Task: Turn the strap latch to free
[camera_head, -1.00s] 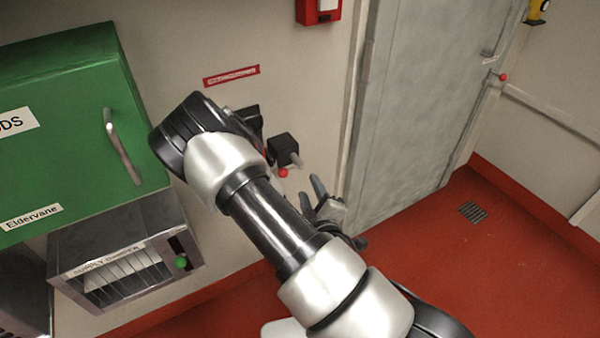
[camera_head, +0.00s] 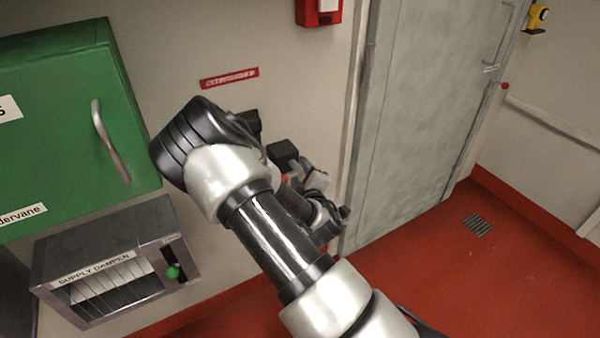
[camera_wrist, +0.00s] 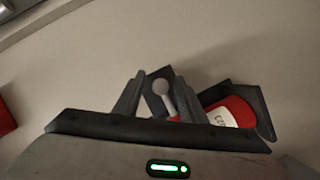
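The strap latch looks like a pale grey lever with a round end (camera_wrist: 161,87) in the wrist view. It stands in front of a dark plate, with a bit of red near its lower end. My gripper (camera_wrist: 157,92) is open, with one finger on each side of the lever. I cannot tell whether either finger touches it. A red cylinder with a white label (camera_wrist: 232,112) sits in a dark bracket (camera_wrist: 264,104) just right of the fingers. In the head view my gripper (camera_head: 308,172) is beside a black box-like part (camera_head: 283,154) on the wall; my arm hides much there.
A green cabinet (camera_head: 60,130) with a metal handle is at left, above a metal supply damper box (camera_head: 50,255) with a green knob (camera_head: 172,272). A red sign (camera_head: 229,78) is on the wall. A grey door (camera_head: 425,110) stands right; the red floor (camera_head: 440,290) there is clear.

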